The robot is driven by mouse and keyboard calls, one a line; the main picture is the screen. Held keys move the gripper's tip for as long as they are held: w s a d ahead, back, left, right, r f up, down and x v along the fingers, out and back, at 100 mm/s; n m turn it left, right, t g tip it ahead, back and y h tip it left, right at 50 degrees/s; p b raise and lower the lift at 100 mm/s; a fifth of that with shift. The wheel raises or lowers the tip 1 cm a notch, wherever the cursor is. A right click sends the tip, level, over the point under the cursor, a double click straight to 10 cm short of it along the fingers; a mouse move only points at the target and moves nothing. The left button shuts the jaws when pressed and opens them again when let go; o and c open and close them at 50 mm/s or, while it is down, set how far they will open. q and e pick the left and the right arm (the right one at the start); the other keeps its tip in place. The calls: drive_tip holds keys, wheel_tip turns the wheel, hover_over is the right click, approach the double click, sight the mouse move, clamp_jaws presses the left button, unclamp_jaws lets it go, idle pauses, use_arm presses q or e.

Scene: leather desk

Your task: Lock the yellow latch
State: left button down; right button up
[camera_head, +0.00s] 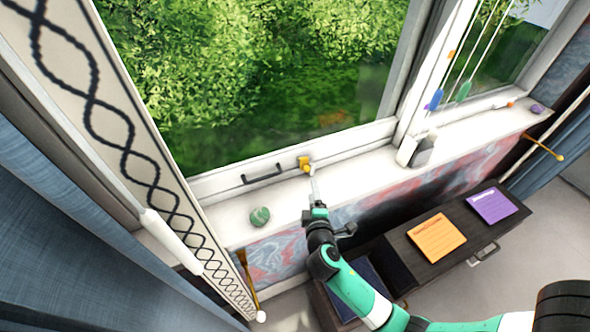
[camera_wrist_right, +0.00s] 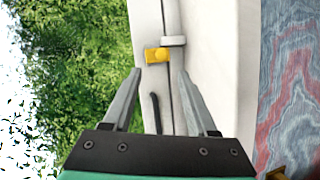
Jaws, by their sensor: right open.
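The yellow latch (camera_head: 304,163) sits on the lower frame of the window, right of the dark handle (camera_head: 262,173). In the right wrist view the yellow latch (camera_wrist_right: 158,55) has a rounded knob and lies just beyond my fingertips, beside a white catch piece (camera_wrist_right: 173,41). My right gripper (camera_head: 314,186) is just in front of the latch and below it in the head view. Its two fingers (camera_wrist_right: 158,72) are spread apart with nothing between them, and they do not appear to touch the latch. My left gripper is not in view.
A green stone (camera_head: 260,216) lies on the white sill left of my right gripper. A grey and white block (camera_head: 422,150) stands on the sill to the right. Below are a dark cabinet with an orange note (camera_head: 436,237) and a purple note (camera_head: 492,206). Curtains flank the window.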

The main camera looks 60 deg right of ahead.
sight(307, 170)
drive_tip(key=shift+w+f, duration=0.15)
drive_tip(key=shift+w+d+f, duration=0.1)
drive_tip(key=shift+w+d, duration=0.1)
drive_tip(key=shift+w, duration=0.05)
drive_tip(key=b+x, duration=0.3)
drive_tip(key=x, duration=0.7)
drive_tip(key=shift+w+d, duration=0.2)
drive_tip(key=shift+w, duration=0.05)
clamp_jaws()
